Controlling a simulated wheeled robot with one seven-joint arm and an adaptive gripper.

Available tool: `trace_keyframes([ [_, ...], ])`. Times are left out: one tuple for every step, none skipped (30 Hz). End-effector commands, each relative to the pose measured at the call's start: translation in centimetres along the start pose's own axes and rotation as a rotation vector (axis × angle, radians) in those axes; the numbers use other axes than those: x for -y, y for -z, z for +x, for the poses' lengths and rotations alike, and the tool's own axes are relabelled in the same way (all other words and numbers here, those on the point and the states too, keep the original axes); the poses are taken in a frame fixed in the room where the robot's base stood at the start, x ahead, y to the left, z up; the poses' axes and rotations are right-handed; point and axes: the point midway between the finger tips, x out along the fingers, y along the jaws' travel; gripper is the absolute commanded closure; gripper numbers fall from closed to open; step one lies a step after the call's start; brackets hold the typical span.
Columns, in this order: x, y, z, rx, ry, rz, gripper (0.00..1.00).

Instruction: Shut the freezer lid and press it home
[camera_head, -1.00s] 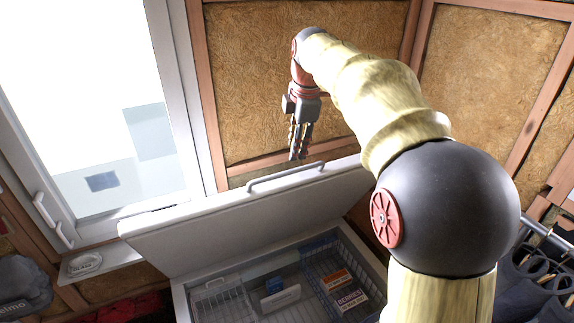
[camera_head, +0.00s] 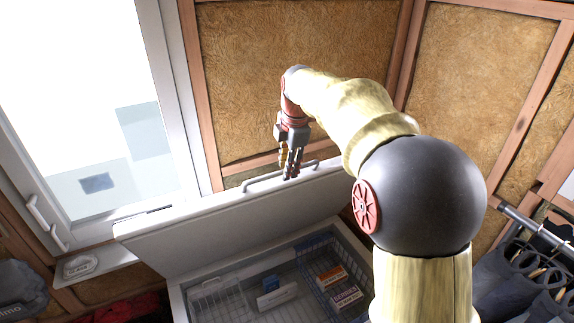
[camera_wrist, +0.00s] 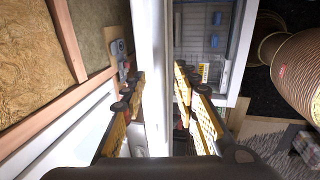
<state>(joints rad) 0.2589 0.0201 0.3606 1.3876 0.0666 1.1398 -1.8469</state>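The white freezer lid (camera_head: 240,225) stands raised and tilted back in the head view, with a grey bar handle (camera_head: 262,181) along its top edge. The white freezer (camera_head: 178,300) is open below it. My gripper (camera_head: 289,175) points down at the lid's top edge, beside the handle. In the wrist view my gripper (camera_wrist: 156,88) is open, with its fingers on either side of the lid's edge (camera_wrist: 150,60). I cannot tell whether the fingers touch the lid.
Wire baskets (camera_head: 215,298) and food packs (camera_head: 345,296) lie inside the freezer. A window (camera_head: 95,110) stands to the left, with a small dish (camera_head: 80,266) on its sill. An insulated wall (camera_head: 300,40) rises behind the lid.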

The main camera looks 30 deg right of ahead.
Motion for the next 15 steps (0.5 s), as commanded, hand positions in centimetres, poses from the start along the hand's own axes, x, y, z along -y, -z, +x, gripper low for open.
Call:
trace_keyframes([
  [0.00, 0.01, 0.03, 0.000, 0.000, 0.000, 0.70],
  [-0.01, 0.01, 0.03, 0.000, 0.000, 0.000, 0.70],
  [0.00, 0.01, 0.03, 0.000, 0.000, 0.000, 0.70],
  [0.00, 0.01, 0.03, 0.000, 0.000, 0.000, 0.70],
  [0.00, 0.01, 0.03, 0.000, 0.000, 0.000, 0.70],
  [0.00, 0.01, 0.02, 0.000, 0.000, 0.000, 0.71],
  [0.00, 0.01, 0.02, 0.000, 0.000, 0.000, 0.73],
  [0.00, 0.01, 0.02, 0.000, 0.000, 0.000, 0.75],
  [0.00, 0.01, 0.01, 0.000, 0.000, 0.000, 0.77],
  [0.00, 0.01, 0.01, 0.000, 0.000, 0.000, 0.79],
  [0.00, 0.01, 0.01, 0.000, 0.000, 0.000, 0.80],
  [0.00, 0.01, 0.01, 0.000, 0.000, 0.000, 0.83],
  [0.00, 0.00, 0.01, 0.000, 0.000, 0.000, 0.84],
  [0.00, 0.00, 0.01, 0.000, 0.000, 0.000, 0.86],
  [0.00, 0.01, 0.01, 0.000, 0.000, 0.000, 0.88],
])
